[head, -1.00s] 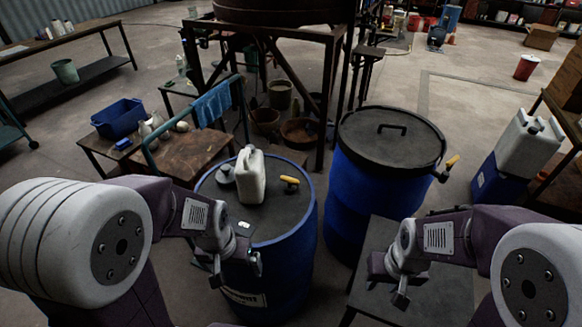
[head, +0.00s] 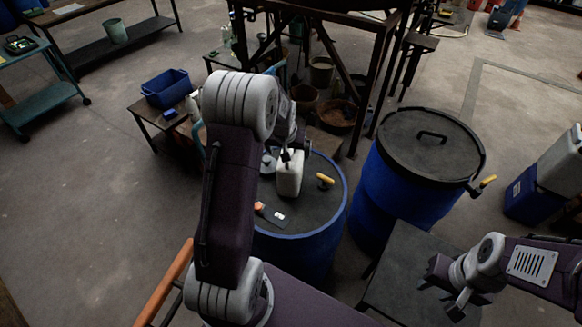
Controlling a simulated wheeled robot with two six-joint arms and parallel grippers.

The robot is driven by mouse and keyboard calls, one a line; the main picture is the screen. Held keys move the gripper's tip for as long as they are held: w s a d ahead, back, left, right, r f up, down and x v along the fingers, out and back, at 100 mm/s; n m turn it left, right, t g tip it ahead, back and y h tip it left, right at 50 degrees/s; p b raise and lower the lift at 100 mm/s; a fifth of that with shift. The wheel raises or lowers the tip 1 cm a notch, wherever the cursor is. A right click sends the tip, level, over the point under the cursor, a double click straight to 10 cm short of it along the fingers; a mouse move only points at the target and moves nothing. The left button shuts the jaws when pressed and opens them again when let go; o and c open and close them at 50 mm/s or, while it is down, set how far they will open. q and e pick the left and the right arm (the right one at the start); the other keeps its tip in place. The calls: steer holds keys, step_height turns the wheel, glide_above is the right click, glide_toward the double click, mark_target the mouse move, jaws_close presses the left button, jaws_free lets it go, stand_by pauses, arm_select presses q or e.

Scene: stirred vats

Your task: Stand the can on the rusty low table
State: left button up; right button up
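The can, a white jerrycan (head: 290,176), stands upright on the dark lid of the near blue drum (head: 318,240). My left gripper (head: 291,155) is at the can's top, by its handle and neck. My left arm hides part of it, and I cannot tell whether its fingers are closed. A brown, rusty-looking low table (head: 148,116) stands behind and left of the drum, with a blue tub (head: 167,89) on it. My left arm hides much of that area. My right gripper (head: 439,298) is open and empty over a dark grey low table (head: 405,262).
A yellow-handled tool (head: 325,181) and a small dark device with a white label (head: 272,216) lie on the near drum's lid. A second lidded blue drum (head: 415,185) stands to its right. Another white canister (head: 562,160) is at the right edge.

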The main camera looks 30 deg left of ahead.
mark_target(290, 169)
arm_select(q)
steer(key=p+x, duration=0.1)
steer(key=x, duration=0.2)
steer(key=shift+s+d+f, duration=0.1)
steer(key=shift+f, duration=0.4)
steer(key=x, duration=0.1)
steer(key=p+x, duration=0.1)
steer(key=x, duration=0.3)
steer(key=shift+a+r+p, duration=0.2)
steer(key=shift+a+p, duration=0.05)
steer(key=shift+p, duration=0.05)
steer(key=shift+w+f, duration=0.25)
steer(key=shift+s+r, duration=0.1)
steer(key=c, duration=2.1)
steer(key=shift+o, duration=0.2)
steer(key=shift+r, duration=0.1)
